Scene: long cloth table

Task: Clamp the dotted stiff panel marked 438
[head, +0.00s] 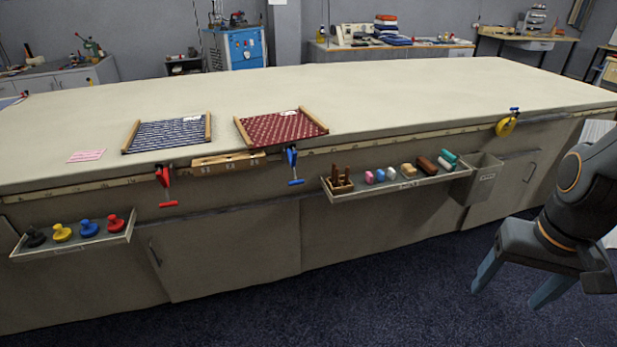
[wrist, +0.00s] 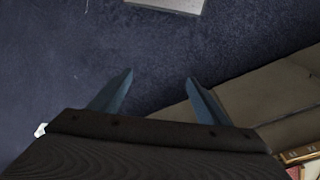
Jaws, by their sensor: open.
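The red panel (head: 281,128) with small light dots lies on the table between two wooden side strips. Its white tag (head: 290,113) is too small to read. A blue clamp (head: 292,165) sits on the table edge in front of it. A blue-striped panel (head: 167,134) with wooden side strips lies to its left, and a red clamp (head: 165,182) is on the edge near that panel. My gripper (head: 508,292) is open and empty, low at the right, in front of the table and well apart from the panels. Its fingers also show in the wrist view (wrist: 160,78), above the floor.
A tray of coloured knobs (head: 75,238) hangs at the left front. A shelf (head: 400,184) with small blocks and a grey bin (head: 480,178) stick out at centre right. The right tabletop is clear.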

